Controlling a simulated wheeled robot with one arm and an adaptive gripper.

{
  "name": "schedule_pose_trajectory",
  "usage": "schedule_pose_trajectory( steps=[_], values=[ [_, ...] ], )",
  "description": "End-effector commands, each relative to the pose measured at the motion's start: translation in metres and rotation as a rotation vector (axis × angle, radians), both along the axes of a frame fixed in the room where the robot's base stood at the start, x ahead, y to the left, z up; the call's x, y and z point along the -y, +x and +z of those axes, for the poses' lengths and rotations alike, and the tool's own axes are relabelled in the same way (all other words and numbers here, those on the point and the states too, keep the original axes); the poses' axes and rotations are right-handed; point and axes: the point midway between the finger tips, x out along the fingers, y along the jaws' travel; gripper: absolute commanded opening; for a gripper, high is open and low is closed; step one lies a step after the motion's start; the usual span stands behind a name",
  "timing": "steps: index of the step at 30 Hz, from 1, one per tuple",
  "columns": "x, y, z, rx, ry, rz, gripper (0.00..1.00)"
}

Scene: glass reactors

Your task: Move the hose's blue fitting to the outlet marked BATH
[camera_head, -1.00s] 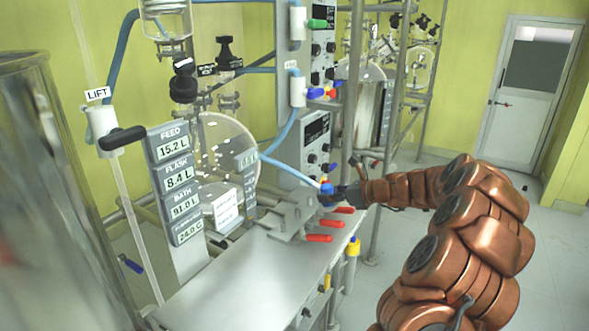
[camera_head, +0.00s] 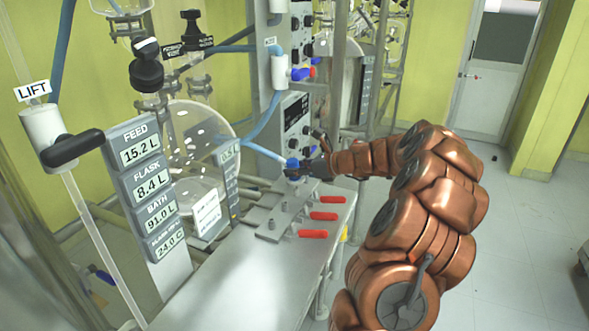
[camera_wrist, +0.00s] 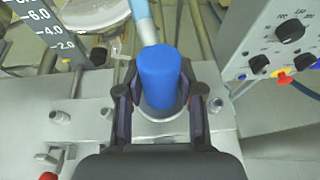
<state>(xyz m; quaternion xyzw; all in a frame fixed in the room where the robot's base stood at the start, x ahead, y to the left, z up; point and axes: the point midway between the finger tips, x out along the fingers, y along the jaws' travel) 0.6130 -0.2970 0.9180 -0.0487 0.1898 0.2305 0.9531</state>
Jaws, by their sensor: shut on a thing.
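The hose's blue fitting (camera_head: 292,164) is at the far end of the grey outlet block (camera_head: 268,238). It also fills the middle of the wrist view (camera_wrist: 160,76). My gripper (camera_wrist: 160,104) is shut on the fitting, one finger on each side; it also shows in the head view (camera_head: 298,170). A grey ring shows around the fitting's lower end; I cannot tell whether it is seated or lifted. Two bare outlet stubs stand beside it, a nearer one (camera_wrist: 106,113) and a farther one (camera_wrist: 60,117). No BATH mark is readable on the block.
Red lever handles (camera_head: 313,234) stick out from the block's right side. The pale blue hose (camera_head: 265,151) runs back to the left. A control panel (camera_head: 296,125) stands behind the fitting, and a display column (camera_head: 150,190) with a BATH reading stands at left. The front bench top is clear.

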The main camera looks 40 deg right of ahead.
Motion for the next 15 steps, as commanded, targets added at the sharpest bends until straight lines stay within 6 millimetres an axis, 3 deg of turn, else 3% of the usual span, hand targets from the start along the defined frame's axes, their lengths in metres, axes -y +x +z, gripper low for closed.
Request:
schedule_pose_trajectory(
  steps=[15],
  values=[
    [0.001,0.000,-0.018,0.001,0.001,-0.002,0.00]
  ],
)
